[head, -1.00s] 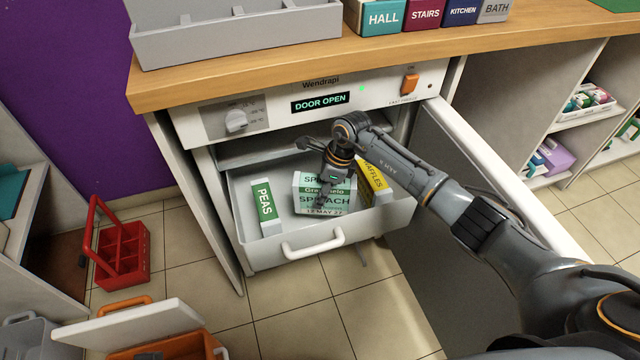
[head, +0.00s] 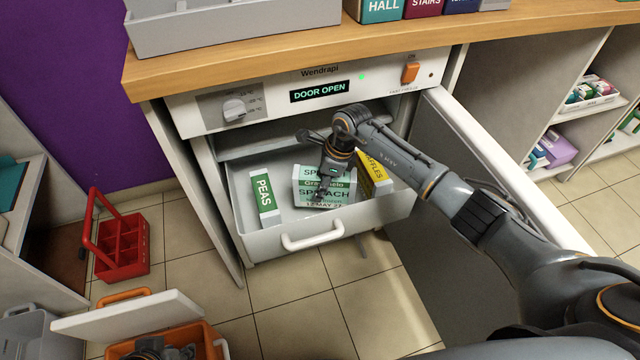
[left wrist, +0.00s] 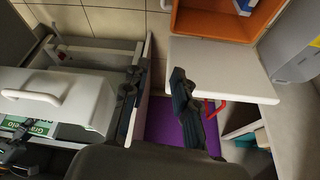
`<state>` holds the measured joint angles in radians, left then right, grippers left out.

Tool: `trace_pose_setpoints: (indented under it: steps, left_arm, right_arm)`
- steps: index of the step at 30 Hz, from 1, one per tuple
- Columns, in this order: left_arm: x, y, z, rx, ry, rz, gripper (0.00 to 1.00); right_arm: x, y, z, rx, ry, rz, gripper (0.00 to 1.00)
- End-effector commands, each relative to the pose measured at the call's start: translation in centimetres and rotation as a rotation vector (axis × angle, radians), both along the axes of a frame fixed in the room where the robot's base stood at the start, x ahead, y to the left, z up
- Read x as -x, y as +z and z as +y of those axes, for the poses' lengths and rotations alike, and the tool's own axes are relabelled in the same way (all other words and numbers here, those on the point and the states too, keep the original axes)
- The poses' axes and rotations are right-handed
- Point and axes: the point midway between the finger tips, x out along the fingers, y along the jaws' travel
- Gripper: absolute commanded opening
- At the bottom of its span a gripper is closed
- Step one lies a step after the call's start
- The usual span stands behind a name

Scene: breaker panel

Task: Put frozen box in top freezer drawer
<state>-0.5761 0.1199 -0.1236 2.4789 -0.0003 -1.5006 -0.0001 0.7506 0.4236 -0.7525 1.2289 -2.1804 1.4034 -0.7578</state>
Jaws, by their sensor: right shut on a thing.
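The open white freezer drawer (head: 350,228) is pulled out below the panel reading DOOR OPEN. A pale green spinach box (head: 309,197) is inside the drawer, between the peas box (head: 264,197) and the yellow waffles box (head: 375,178). My right gripper (head: 320,197) is down at the spinach box and shut on it, hiding part of its front. Whether the box touches the drawer floor is hidden. My left gripper (left wrist: 157,95) has its fingers apart, with nothing between them. It shows partly at the bottom left of the head view (head: 165,350).
The freezer door (head: 500,175) stands open on the right, beside my right arm. An orange cooler box (head: 200,338) with a white lid (head: 130,318) is at the bottom left. A red caddy (head: 123,245) stands on the floor. The worktop (head: 240,72) overhangs the drawer.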

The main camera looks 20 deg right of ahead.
Motion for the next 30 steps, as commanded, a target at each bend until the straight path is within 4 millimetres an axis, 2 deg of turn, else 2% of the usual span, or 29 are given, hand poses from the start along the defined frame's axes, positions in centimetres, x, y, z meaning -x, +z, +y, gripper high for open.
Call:
trace_pose_setpoints:
  steps: [28,29,30]
  left_arm:
    - [-2.7,0.7,-0.9,0.027,-0.012,-0.121,0.28]
    - [-2.7,0.7,-0.9,0.028,-0.011,-0.121,0.28]
    - [-2.7,0.7,-0.9,0.027,-0.011,-0.120,0.28]
  right_arm:
    - [-0.1,-0.5,0.0,-0.001,-0.001,-0.002,0.00]
    - [0.0,-0.7,0.0,0.001,0.000,0.000,0.49]
    - [0.0,-0.7,0.0,0.000,0.000,0.000,0.57]
